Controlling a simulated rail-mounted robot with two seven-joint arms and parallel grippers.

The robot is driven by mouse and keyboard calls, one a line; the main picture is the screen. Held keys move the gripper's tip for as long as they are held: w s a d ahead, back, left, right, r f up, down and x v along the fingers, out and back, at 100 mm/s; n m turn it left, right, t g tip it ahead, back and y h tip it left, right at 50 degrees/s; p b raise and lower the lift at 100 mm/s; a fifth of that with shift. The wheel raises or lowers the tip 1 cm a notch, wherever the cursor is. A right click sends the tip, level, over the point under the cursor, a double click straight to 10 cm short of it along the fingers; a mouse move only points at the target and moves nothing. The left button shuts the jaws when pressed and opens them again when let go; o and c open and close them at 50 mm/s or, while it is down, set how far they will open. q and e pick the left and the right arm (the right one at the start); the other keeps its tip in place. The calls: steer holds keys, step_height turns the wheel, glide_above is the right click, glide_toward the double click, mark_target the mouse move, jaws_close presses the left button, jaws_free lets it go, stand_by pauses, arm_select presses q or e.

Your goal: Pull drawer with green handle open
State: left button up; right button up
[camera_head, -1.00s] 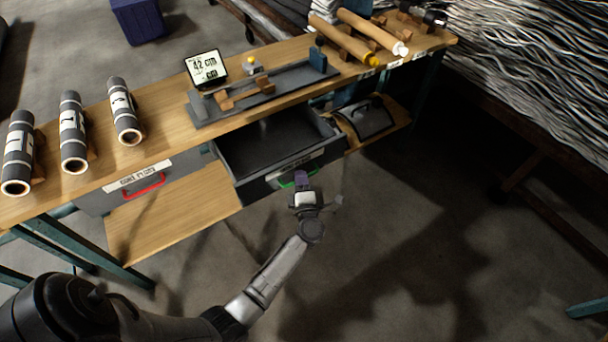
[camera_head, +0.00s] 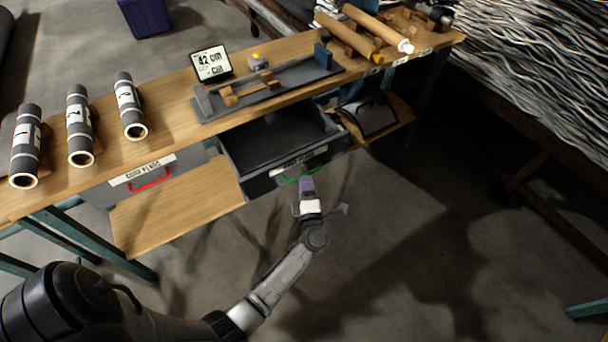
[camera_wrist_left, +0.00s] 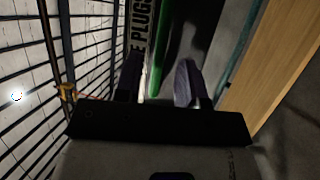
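The grey drawer (camera_head: 262,157) under the workbench is pulled out, its empty inside showing from above. Its green handle (camera_head: 290,181) is on the labelled front panel. In the left wrist view the two fingers (camera_wrist_left: 158,85) stand apart, with the green handle (camera_wrist_left: 161,50) showing in line with the gap. They do not appear clamped on it. My right gripper is not in view.
A closed drawer with a red handle (camera_head: 150,179) is to the left, above a wooden shelf (camera_head: 180,207). The floor in front is clear.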

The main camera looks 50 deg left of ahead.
arm_select(q)
steer(key=p+v, duration=0.1)
steer(key=v, duration=0.7)
steer(key=shift+s+d, duration=0.2)
steer(key=shift+d, duration=0.05)
steer(key=shift+w, duration=0.1)
